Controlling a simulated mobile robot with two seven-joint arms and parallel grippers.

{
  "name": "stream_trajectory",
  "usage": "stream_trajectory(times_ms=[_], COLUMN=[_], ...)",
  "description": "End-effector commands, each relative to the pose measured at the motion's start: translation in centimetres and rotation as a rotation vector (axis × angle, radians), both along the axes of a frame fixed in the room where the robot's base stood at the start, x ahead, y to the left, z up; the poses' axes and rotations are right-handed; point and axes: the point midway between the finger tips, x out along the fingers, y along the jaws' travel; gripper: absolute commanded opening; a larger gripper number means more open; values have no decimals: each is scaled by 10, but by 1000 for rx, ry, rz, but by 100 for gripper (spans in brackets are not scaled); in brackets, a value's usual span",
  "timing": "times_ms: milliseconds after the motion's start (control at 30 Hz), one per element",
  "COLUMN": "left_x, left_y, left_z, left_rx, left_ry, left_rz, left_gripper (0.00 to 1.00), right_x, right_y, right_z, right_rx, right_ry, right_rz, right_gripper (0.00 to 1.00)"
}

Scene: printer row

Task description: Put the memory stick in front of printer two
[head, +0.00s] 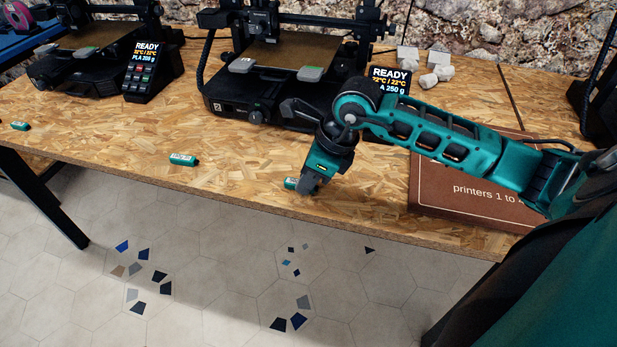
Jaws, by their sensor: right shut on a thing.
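My right gripper (311,184) points down near the table's front edge and is shut on a small teal memory stick (291,183). Only the stick's left end with a pale label shows; the fingers hide the rest. I cannot tell whether it touches the table. A black printer (235,112) with a small plate that seems to read 2 stands behind the gripper. Its screen (388,78) reads READY and is partly hidden by my arm. Two similar teal sticks lie to the left, one at mid-left (183,159) and one at far left (19,126). My left gripper is out of view.
A brown board (470,205) lettered "printers 1 to" lies under my right arm. Another printer (62,72) with a READY screen (146,68) stands at left. White pieces (437,65) sit at the back.

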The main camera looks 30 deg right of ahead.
Motion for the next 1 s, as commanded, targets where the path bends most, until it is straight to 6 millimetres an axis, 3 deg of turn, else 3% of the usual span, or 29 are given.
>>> stream_trajectory(times_ms=[333,367,600,867,1000], left_x=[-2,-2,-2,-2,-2], left_y=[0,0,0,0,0], left_z=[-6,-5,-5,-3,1], left_rx=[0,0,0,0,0], left_ry=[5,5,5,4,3], left_rz=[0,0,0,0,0], left_gripper=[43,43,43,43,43], right_x=[0,0,0,0,-1], right_y=[0,0,0,0,-3], right_z=[-5,-3,-3,-1,9], right_rx=[0,0,0,0,-2], right_ry=[-2,-2,-2,-2,-3], right_rz=[1,1,1,1,-1], right_gripper=[0,22,45,45,45])
